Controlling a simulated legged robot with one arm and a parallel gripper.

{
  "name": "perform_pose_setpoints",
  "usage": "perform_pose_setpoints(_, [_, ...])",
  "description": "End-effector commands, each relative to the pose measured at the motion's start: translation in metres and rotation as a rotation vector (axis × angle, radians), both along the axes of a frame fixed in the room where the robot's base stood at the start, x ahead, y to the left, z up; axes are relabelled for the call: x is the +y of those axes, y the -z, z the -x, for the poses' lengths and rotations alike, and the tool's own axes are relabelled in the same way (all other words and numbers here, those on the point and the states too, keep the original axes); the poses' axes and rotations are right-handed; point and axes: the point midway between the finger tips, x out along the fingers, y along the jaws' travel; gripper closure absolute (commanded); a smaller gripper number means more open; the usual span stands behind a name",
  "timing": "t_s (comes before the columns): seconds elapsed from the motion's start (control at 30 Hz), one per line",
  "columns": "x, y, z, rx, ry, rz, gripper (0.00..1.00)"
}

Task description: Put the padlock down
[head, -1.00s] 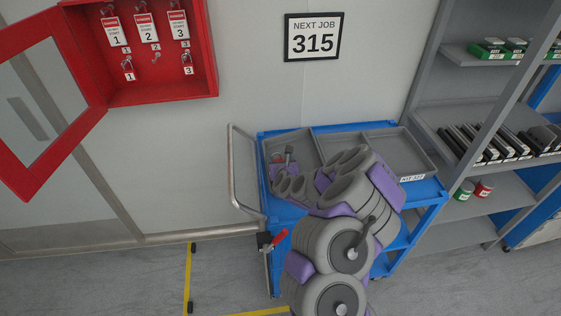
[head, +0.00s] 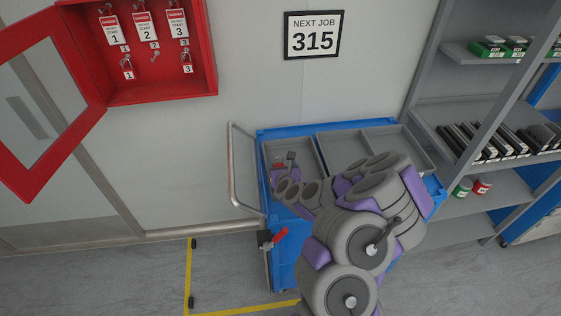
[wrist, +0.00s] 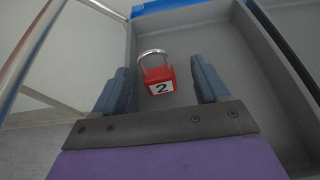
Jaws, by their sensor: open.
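The red padlock (wrist: 158,78), with a silver shackle and a white label "2", is between my gripper's fingers in the wrist view. My gripper (wrist: 160,70) is open, with a gap on both sides of the padlock. The grey tray (wrist: 233,85) is behind and below the padlock; I cannot tell for sure whether the padlock rests on its floor. In the head view my gripper (head: 284,164) is at the left compartment of the tray (head: 307,157) on the blue cart, and a bit of red shows there. My arm hides part of the tray.
The blue cart (head: 283,127) has a metal handle (head: 232,165) on its left. A red cabinet (head: 160,88) with tags and padlocks hangs upper left, its door open. Grey shelves (head: 440,115) stand to the right. A red-handled clamp (head: 279,238) is on the cart's front side.

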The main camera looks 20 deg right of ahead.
Motion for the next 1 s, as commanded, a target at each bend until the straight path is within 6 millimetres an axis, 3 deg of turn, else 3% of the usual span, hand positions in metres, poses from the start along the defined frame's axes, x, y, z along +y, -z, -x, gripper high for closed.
perform_pose_setpoints(0.3, [0.007, -0.016, 0.032, -0.004, 0.004, -0.003, 0.26])
perform_pose_setpoints(1.0, [0.01, -0.026, 0.049, 0.003, 0.009, 0.009, 0.26])
